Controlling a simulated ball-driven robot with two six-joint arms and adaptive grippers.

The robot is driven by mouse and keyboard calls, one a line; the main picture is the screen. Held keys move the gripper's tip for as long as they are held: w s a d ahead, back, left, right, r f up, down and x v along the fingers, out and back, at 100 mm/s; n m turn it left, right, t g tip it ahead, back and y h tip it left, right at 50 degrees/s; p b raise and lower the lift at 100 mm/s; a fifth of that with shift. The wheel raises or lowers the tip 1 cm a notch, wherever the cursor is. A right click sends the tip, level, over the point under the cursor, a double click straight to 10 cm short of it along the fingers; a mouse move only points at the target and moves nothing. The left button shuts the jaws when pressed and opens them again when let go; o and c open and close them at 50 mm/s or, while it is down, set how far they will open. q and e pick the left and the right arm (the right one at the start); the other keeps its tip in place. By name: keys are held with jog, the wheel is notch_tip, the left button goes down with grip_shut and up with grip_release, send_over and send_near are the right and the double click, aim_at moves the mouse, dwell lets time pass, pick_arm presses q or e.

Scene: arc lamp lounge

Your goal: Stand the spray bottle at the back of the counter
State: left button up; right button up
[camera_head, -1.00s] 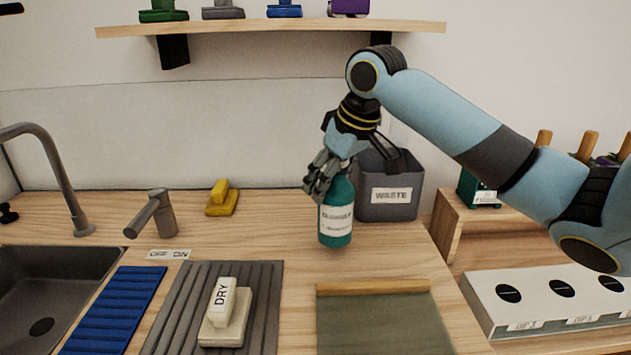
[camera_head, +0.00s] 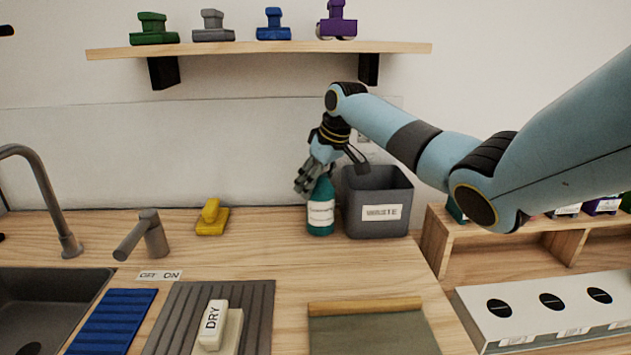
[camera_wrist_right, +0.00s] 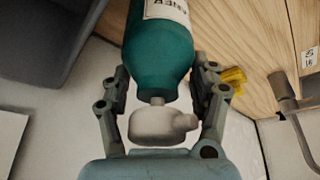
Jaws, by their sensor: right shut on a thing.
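The teal spray bottle (camera_head: 320,212) with a white label stands upright, or nearly so, at the back of the wooden counter (camera_head: 265,255), just left of the waste bin. My right gripper (camera_head: 308,184) is at its top, shut on it. In the right wrist view the bottle (camera_wrist_right: 160,55) shows its teal body and pale spray head between the two fingers (camera_wrist_right: 163,100). I cannot tell whether its base touches the counter. My left gripper is not in view.
The grey waste bin (camera_head: 378,222) stands close at the bottle's right. A grey-green mat (camera_head: 370,335) lies in front.

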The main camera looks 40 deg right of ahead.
aim_at(326, 171)
jog(key=shift+f, duration=0.15)
jog(key=o, duration=1.7)
jog(key=shift+s+r, duration=0.1)
jog(key=shift+r, duration=0.3)
jog(key=v, duration=0.2)
jog(key=s+v, duration=0.1)
jog(key=v, duration=0.1)
jog(key=shift+s+d+r, duration=0.1)
jog(key=shift+d+r, duration=0.05)
jog(key=s, duration=1.1)
jog(key=shift+d, duration=0.1)
